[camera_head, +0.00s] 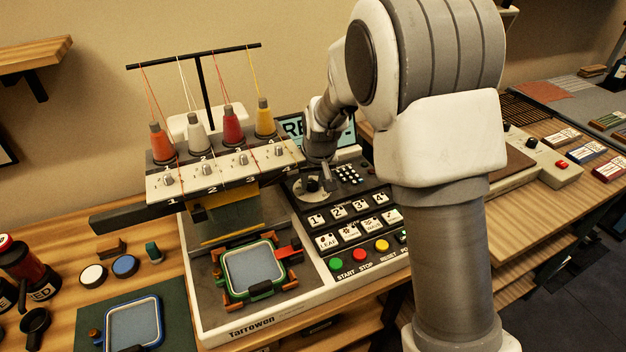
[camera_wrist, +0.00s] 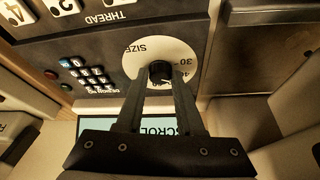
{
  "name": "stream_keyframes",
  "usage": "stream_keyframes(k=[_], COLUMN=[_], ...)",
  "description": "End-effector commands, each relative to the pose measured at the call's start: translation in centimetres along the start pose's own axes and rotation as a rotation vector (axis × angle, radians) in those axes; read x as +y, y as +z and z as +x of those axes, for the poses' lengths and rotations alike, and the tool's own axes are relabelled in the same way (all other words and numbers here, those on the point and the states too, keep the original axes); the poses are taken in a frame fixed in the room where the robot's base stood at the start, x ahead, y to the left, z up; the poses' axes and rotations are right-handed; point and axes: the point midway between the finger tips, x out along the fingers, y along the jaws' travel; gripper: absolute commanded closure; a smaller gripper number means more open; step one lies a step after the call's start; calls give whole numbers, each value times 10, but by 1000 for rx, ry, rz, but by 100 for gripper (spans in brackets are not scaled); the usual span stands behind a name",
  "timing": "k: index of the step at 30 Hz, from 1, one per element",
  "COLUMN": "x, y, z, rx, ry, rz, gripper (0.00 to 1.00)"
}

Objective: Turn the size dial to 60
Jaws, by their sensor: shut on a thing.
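The size dial (camera_wrist: 145,56) is a pale disc marked SIZE, with a dark knob (camera_wrist: 159,71) at its centre, in the wrist view. The number 30 shows on the disc to the right of the knob; other marks are partly hidden by my fingers. My gripper (camera_wrist: 159,78) is shut on the knob, with a finger on each side of it. In the head view the dial (camera_head: 301,190) sits on the dark control panel, partly behind my gripper (camera_head: 326,181). The dial's exact setting cannot be read.
The embroidery machine (camera_head: 205,317) carries thread cones on top and a hoop (camera_head: 253,268) in front. Numbered keys (camera_head: 338,212) and coloured buttons (camera_head: 337,264) lie in front of the dial. A screen (camera_head: 292,128) stands behind it, mostly hidden by my arm.

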Motion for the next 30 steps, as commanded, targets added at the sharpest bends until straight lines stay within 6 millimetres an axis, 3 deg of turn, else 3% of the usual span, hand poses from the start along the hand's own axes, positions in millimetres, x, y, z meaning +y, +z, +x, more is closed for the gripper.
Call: stream_keyframes(k=[1, 2, 6, 19, 30], x=[0, 0, 0, 1, 4], y=[0, 0, 0, 0, 0], z=[0, 0, 0, 1, 1], rx=[0, 0, 0, 0, 1], ry=[0, 0, 0, -10, -93], rz=[0, 0, 0, -22, -221], gripper=[100, 58, 34, 34, 34])
